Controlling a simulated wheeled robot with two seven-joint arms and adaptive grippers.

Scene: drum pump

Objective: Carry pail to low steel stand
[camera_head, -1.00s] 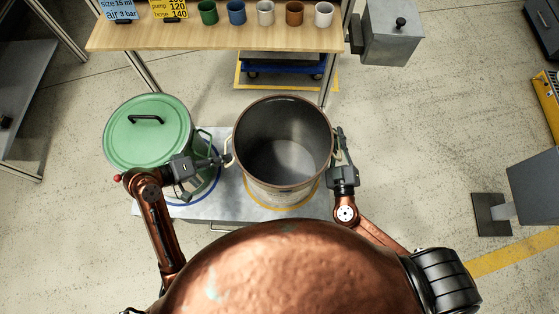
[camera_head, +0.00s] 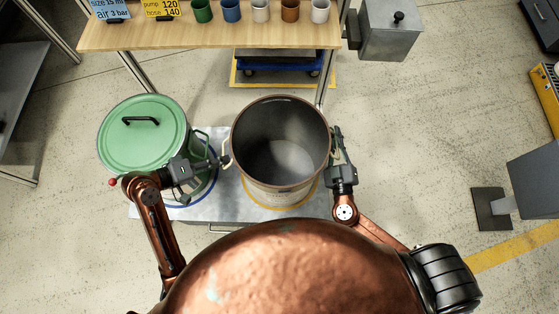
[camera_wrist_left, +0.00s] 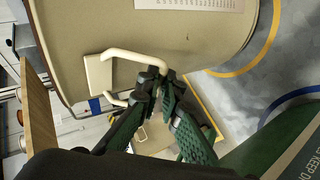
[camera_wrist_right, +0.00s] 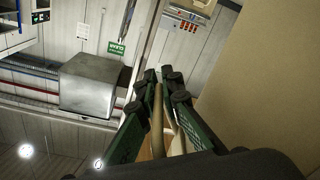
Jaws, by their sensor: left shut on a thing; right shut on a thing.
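The pail (camera_head: 281,195) is a large cream open drum with a dark, empty-looking inside, upright at the centre of the head view. My left gripper (camera_head: 222,161) is shut on its left side handle; the left wrist view shows the fingers (camera_wrist_left: 163,82) closed around the cream handle (camera_wrist_left: 132,56). My right gripper (camera_head: 337,138) is at its right side, shut on the other handle (camera_wrist_right: 158,118). Below the pail is a low grey steel-looking platform (camera_head: 226,206) with a yellow ring (camera_head: 283,206). I cannot tell whether the pail touches it.
A green lidded drum (camera_head: 145,150) stands close left of my left gripper. A wooden bench (camera_head: 210,35) with several cups is behind. A grey box (camera_head: 390,30) stands at the back right and a grey panel (camera_head: 535,180) at the right. Floor right of the pail is clear.

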